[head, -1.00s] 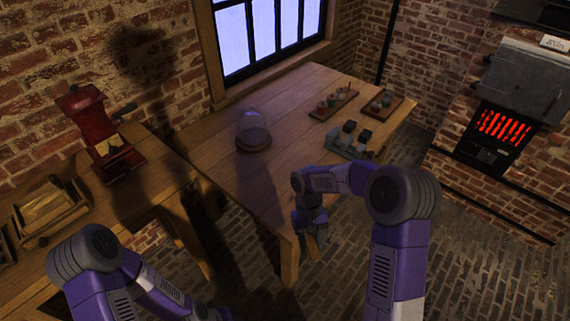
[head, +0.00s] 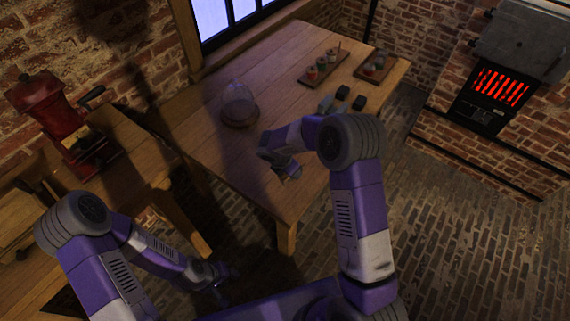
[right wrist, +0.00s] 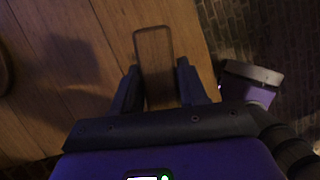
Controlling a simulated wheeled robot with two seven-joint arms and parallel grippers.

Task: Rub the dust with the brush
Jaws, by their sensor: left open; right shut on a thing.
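The brush shows in the right wrist view as a brown wooden block (right wrist: 153,48) between the fingers of my right gripper (right wrist: 156,85), which is shut on it. Its bristles are hidden from this view. In the head view my right gripper (head: 288,172) is over the front part of the wooden table (head: 210,140), partly hidden by its own arm. My left gripper (head: 222,294) is low at the bottom of the head view, in shadow, open and apart from the tables. I cannot make out the dust on the dark tabletop.
A glass dome on a round wooden base (head: 240,108) stands on the table left of my right gripper. Small trays with jars (head: 323,68) and dark blocks (head: 358,102) sit farther back. A red grinder (head: 62,120) stands on the left bench. A glowing stove (head: 497,90) is at right.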

